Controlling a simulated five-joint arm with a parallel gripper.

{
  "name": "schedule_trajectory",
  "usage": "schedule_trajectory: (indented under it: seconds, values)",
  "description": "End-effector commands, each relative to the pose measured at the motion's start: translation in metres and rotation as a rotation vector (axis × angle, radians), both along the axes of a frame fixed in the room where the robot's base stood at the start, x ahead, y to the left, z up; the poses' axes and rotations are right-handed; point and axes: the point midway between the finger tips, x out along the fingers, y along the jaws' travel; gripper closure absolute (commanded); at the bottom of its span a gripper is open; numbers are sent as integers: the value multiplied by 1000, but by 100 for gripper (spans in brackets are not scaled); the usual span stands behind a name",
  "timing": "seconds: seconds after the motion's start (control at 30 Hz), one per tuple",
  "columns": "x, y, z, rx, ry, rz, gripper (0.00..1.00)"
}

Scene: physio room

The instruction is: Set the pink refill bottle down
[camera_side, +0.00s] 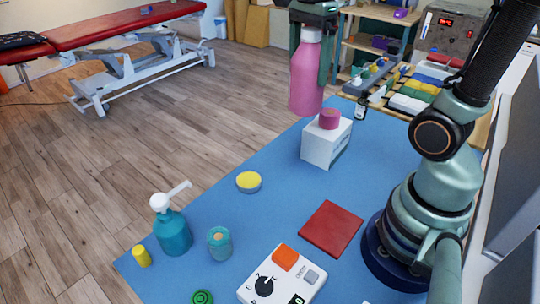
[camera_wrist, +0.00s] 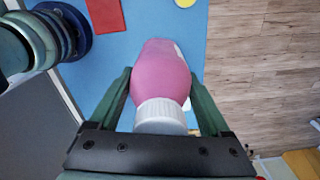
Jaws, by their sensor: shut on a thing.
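The pink refill bottle (camera_side: 306,80) has a white cap and hangs upright in my gripper (camera_side: 313,42), which is shut on it near the cap. In the side view the bottle is in the air, its base a little above and left of a white box with a pink item on top. In the wrist view the bottle (camera_wrist: 162,75) lies between the two green fingers of my gripper (camera_wrist: 163,105), with its white cap (camera_wrist: 160,116) closest to the camera. The blue table mat (camera_side: 290,180) is below.
A red pad (camera_side: 331,229), yellow-topped disc (camera_side: 248,182), teal pump bottle (camera_side: 172,230), small jar (camera_side: 219,243) and control unit (camera_side: 282,277) are nearer. Mat between the disc and box is clear.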

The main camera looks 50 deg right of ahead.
Motion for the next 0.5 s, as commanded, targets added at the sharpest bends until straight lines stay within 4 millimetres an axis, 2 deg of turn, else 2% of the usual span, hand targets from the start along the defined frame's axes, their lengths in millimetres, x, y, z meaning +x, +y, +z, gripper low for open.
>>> schedule_trajectory:
  seconds: [0.03, 0.27, 0.5]
  values:
    - [1, -18, 1, 0, -1, -83, 100]
    - [-10, -103, 2, 0, -1, -481, 100]
    - [-45, -187, 2, -1, -2, -890, 100]
